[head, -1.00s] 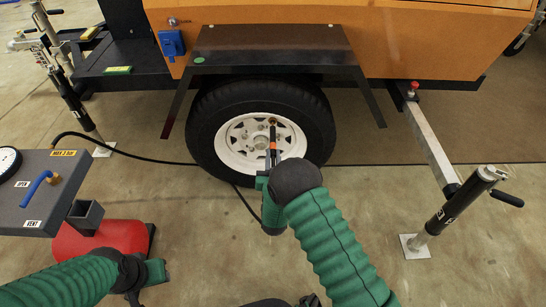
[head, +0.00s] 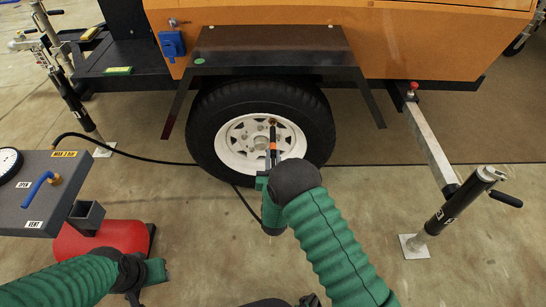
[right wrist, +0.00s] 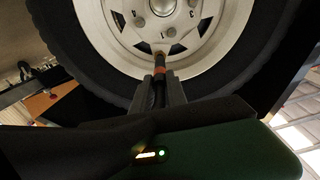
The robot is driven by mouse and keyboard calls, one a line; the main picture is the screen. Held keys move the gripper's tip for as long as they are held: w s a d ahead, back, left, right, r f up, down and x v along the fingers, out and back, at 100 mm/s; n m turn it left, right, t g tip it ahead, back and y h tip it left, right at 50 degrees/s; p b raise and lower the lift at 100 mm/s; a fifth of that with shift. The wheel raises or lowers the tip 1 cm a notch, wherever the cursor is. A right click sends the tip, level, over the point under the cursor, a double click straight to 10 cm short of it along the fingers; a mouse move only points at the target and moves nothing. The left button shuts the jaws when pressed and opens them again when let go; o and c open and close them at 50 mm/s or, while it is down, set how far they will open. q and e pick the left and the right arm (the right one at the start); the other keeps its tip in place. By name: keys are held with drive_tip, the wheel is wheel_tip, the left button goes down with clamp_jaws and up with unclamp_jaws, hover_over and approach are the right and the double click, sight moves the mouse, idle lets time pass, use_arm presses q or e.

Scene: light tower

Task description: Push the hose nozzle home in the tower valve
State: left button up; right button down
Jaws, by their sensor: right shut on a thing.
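The hose nozzle (head: 272,141) is a thin dark stick with an orange band, held upright in front of the white wheel (head: 239,158). My right gripper (head: 271,162) is shut on it from below. In the right wrist view the nozzle (right wrist: 159,71) sticks out past the fingers (right wrist: 161,92), its brass-coloured end against the white rim. The valve itself is not distinct; a small brass-coloured spot (head: 272,122) shows at the nozzle's upper end. I cannot tell how far the nozzle is on. My left gripper (head: 152,272) hangs low at left, its jaw state unclear.
The black hose (head: 150,155) runs along the floor past the tyre (head: 319,125). A grey panel (head: 45,190) with gauge and blue lever stands at left above a red tank (head: 103,240). A black fender (head: 270,45) overhangs the wheel. An outrigger jack (head: 455,208) stands at right.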

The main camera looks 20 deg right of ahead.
drive_tip(key=shift+b+x, duration=0.5)
drive_tip(key=shift+x, duration=0.95)
drive_tip(key=c, duration=1.2)
unclamp_jaws()
drive_tip(key=shift+c, duration=0.2)
